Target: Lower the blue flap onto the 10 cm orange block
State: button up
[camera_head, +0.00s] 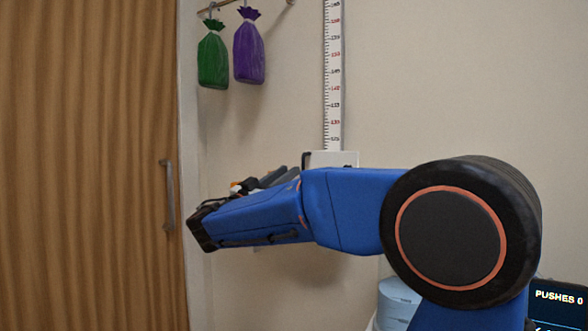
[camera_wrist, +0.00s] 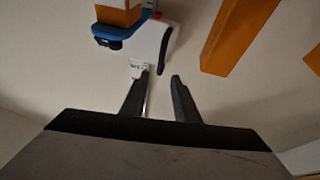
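In the wrist view, my gripper (camera_wrist: 161,76) is open, with its two dark fingers apart. A pale strip with a small printed label shows beside the left finger; I cannot tell whether they touch. Beyond the fingertips is a blue piece (camera_wrist: 118,32) with a white curved part (camera_wrist: 152,40), lying across an orange piece (camera_wrist: 118,15) at the top edge. A longer orange bar (camera_wrist: 238,35) slants at the upper right. I cannot tell which orange piece is the 10 cm block, or whether the blue piece is the flap. In the head view, my blue arm hides most of this area.
In the head view, a wooden door (camera_head: 85,160) with a metal handle (camera_head: 169,195) stands left. Green (camera_head: 212,60) and purple (camera_head: 249,52) bags hang from a rail. A measuring scale (camera_head: 333,80) runs up the wall. A screen (camera_head: 558,303) reading "PUSHES 0" is at the lower right.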

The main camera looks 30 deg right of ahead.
jog(key=v, duration=1.1)
jog(key=shift+a, duration=0.2)
jog(key=shift+s+f, duration=0.15)
